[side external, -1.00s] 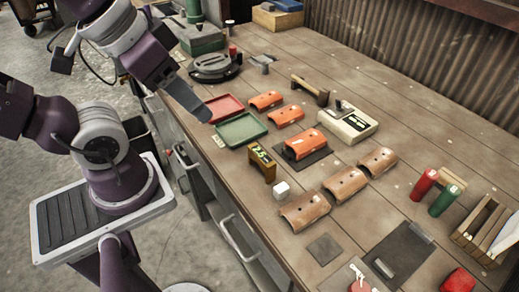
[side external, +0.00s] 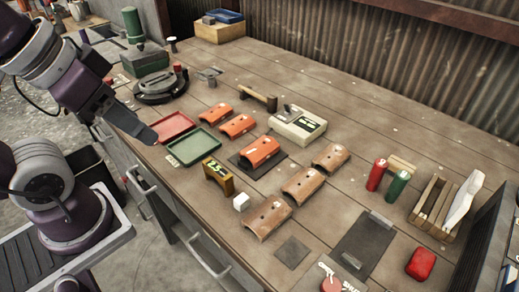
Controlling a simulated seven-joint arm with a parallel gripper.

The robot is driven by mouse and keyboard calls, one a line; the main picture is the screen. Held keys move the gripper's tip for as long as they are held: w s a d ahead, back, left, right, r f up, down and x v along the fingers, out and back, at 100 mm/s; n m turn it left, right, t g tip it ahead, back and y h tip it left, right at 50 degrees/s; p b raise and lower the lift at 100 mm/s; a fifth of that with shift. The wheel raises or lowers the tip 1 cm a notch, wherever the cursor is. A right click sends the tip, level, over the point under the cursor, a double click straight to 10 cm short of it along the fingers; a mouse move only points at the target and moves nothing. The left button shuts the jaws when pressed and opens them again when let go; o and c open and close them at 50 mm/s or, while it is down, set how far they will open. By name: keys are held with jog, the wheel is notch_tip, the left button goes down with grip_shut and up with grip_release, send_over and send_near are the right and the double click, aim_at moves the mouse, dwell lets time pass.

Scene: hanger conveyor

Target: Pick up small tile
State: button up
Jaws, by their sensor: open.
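Two small orange curved tiles lie on the workbench right of the trays: one farther back (side external: 221,115) and one just in front of it (side external: 238,126). A larger orange tile (side external: 260,152) sits on a dark mat (side external: 240,163). Three brown curved tiles (side external: 304,185) lie in a row to its right and front. My gripper (side external: 150,136) is at the left, over the bench's near edge, beside the red tray and apart from every tile. It is open with no tile in it; its fingers show edge-on.
A red tray (side external: 185,122) and a green tray (side external: 212,148) lie between my gripper and the tiles. A yellow-black block (side external: 218,177) and white cube (side external: 241,202) stand in front. A hammer (side external: 258,98) and a pale box (side external: 298,128) lie behind the tiles.

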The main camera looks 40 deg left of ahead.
jog(key=o, duration=1.1)
jog(key=shift+c, duration=0.2)
jog(key=n+g, duration=0.6)
jog(key=n, duration=1.2)
send_over(260, 146)
jog(key=f, duration=1.3)
jog(key=shift+a+f, duration=0.25)
jog(key=shift+f, duration=0.15)
jog(key=f, duration=0.7)
jog(key=shift+d, duration=0.2)
